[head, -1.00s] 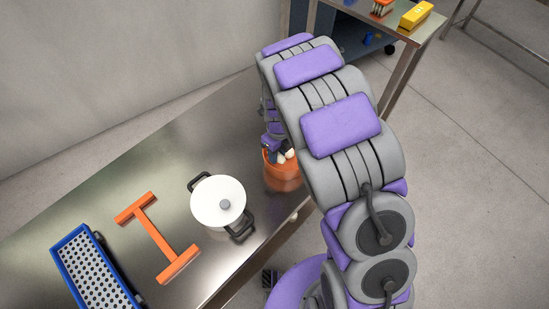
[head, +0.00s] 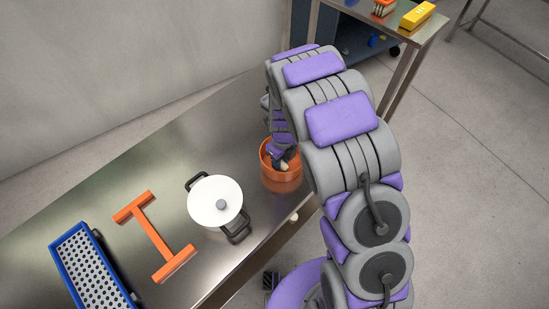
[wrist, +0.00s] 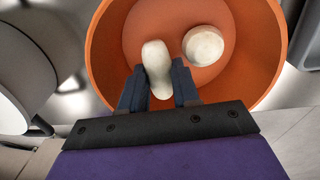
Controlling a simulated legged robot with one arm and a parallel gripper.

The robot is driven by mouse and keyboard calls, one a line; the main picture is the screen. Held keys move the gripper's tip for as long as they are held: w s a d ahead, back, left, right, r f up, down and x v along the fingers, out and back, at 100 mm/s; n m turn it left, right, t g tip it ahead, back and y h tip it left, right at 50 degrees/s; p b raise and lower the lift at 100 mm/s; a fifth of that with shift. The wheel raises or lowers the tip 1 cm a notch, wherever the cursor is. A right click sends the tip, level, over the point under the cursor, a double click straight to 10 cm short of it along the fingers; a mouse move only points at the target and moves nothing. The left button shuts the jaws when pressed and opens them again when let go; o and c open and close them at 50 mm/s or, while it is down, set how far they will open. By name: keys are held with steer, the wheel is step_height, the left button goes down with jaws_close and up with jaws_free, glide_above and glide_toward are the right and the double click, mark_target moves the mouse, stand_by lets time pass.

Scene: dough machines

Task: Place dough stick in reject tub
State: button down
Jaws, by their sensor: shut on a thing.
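The reject tub is an orange round tub (head: 281,181) on the metal table; it fills much of the wrist view (wrist: 110,50). My gripper (wrist: 158,82) is over the tub with its dark fingers inside the rim. It is shut on a pale dough stick (wrist: 156,60), which points away from me between the fingers. A second pale dough piece (wrist: 203,46) lies in the tub to the right of the held stick. In the head view my gripper (head: 284,162) and arm partly cover the tub. Whether the held stick touches the tub floor I cannot tell.
A white lidded pot (head: 213,200) with dark handles stands left of the tub. An orange I-shaped frame (head: 154,237) and a blue-edged perforated tray (head: 92,268) lie further left. The metal table's (head: 235,128) far part is clear. A side table holds a yellow object (head: 417,15).

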steer(key=shift+d, duration=0.6)
steer(key=c, duration=1.2)
jaws_free()
steer(key=shift+a, duration=0.1)
steer(key=shift+o, duration=0.5)
steer(key=shift+a+f, duration=0.2)
steer(key=shift+a, duration=1.1)
steer(key=shift+d+r, duration=0.2)
steer(key=shift+d, duration=0.95)
steer(key=r, duration=0.3)
steer(key=a+r, duration=0.1)
steer(key=r, duration=0.2)
steer(key=r+p, duration=0.1)
steer(key=r, duration=0.2)
steer(key=shift+w+a, duration=0.3)
steer(key=shift+a, duration=0.05)
steer(key=s+d+r+n, duration=1.15)
steer(key=s+r, duration=0.25)
steer(key=r, duration=0.2)
steer(key=s+d+r+n, duration=0.1)
steer(key=s+d+n, duration=0.1)
steer(key=s+n, duration=0.5)
steer(key=s+d+r+n+g, duration=0.1)
steer(key=s+r+n, duration=0.1)
steer(key=s+n, duration=0.6)
steer(key=s, duration=0.3)
steer(key=shift+s+d, duration=0.35)
steer(key=shift+d, duration=0.05)
